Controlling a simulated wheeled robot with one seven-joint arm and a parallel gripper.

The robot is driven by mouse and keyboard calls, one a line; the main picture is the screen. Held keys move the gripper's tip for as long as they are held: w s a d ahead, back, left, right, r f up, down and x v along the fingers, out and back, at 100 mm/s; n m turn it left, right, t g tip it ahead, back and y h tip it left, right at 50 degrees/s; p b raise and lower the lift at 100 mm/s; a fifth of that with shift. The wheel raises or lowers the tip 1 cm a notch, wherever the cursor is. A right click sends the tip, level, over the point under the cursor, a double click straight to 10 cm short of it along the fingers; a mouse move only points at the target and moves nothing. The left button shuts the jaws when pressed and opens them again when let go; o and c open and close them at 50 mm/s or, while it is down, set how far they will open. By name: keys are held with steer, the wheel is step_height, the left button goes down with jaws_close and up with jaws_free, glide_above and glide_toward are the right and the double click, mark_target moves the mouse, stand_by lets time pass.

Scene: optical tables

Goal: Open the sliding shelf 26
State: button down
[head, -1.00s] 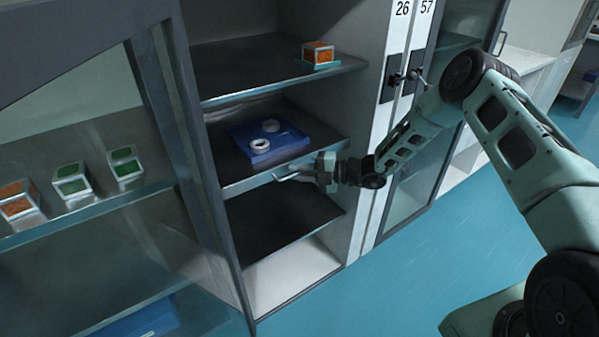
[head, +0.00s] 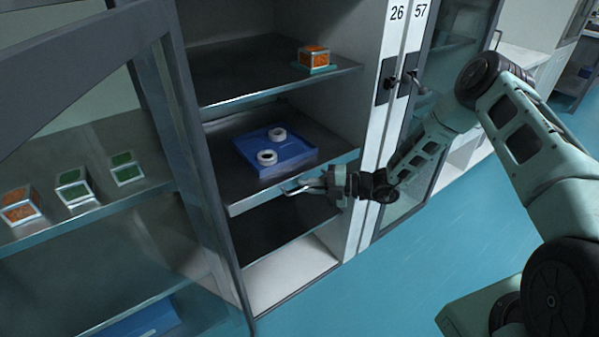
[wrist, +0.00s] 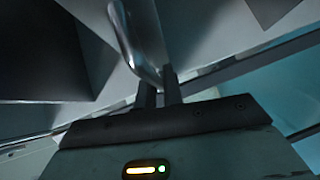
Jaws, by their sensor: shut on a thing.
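The middle shelf (head: 225,150) of the open cabinet marked 26 sticks out past the shelves above and below it. A blue tray (head: 290,160) with two white rings lies on it. My gripper (head: 308,186) is at the shelf's front edge, shut on its metal handle (head: 292,191). In the wrist view the curved handle (wrist: 138,45) runs down between the two dark fingers (wrist: 159,88). The exact contact is small in the head view.
An upper shelf (head: 225,85) holds an orange box (head: 314,57). A lower shelf (head: 260,232) is bare. Glass-fronted shelving with several small boxes (head: 73,187) stands at the left. The blue floor (head: 400,285) in front is clear.

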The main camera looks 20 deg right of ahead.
steer(key=s+d+p, duration=0.3)
steer(key=s+d, duration=0.1)
steer(key=s, duration=0.9)
steer(key=s+d+p, duration=0.2)
steer(key=s+d, duration=0.2)
steer(key=s, duration=1)
steer(key=shift+d+p, duration=0.4)
steer(key=c, duration=1.8)
jaws_free()
steer(key=b+v, duration=0.3)
steer(key=v, duration=1.4)
steer(key=shift+d+b, duration=0.2)
steer(key=shift+b, duration=0.1)
steer(key=shift+r, duration=0.15)
